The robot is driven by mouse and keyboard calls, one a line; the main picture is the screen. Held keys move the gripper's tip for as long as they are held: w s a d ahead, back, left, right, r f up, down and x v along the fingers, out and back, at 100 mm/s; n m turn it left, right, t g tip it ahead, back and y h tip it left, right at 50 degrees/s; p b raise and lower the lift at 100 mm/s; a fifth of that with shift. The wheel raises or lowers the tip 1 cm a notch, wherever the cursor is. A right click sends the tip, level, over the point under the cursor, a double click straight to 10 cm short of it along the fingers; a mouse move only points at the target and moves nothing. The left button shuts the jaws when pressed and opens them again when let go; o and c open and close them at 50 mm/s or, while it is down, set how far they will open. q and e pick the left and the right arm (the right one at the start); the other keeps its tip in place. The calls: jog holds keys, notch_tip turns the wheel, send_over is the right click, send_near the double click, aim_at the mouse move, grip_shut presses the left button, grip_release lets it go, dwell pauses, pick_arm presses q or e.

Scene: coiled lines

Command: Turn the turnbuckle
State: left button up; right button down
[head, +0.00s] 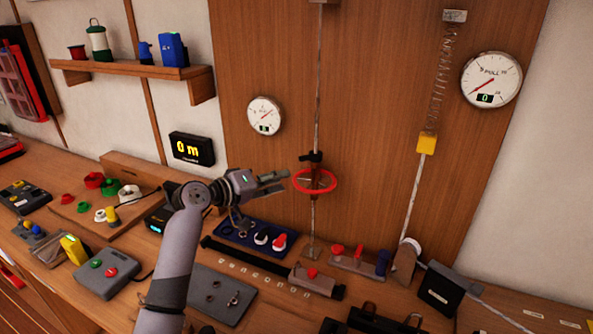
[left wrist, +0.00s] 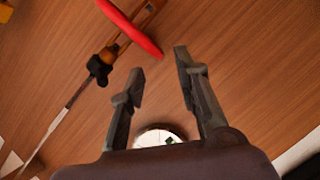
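The turnbuckle (head: 315,180) is on a thin vertical rod in front of the wooden back panel. It has a red ring around it and a black piece just above. In the left wrist view the red ring (left wrist: 131,27) crosses the top, partly cut off by the frame. My left gripper (head: 284,182) is just left of the ring, pointing right toward it. In the left wrist view the left gripper (left wrist: 160,64) has its fingers apart with nothing between them. The ring lies beyond the fingertips, apart from them. My right gripper is not in view.
A round dial (head: 265,116) hangs left of the rod; a larger dial (head: 491,80) hangs at the right near a spring (head: 440,80). Below are a blue tray (head: 250,238) and a block with red knobs (head: 357,260). The panel around the ring is clear.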

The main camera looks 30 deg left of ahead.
aim_at(297, 174)
pick_arm(q)
jog(key=p+x, duration=0.1)
jog(key=x, duration=0.5)
jog(key=shift+d, duration=0.15)
jog(key=shift+w+d+f, duration=0.1)
jog(key=shift+w+f, duration=0.05)
jog(key=shift+w, duration=0.25)
jog(key=shift+c, duration=0.5)
jog(key=shift+d, duration=0.1)
grip_shut()
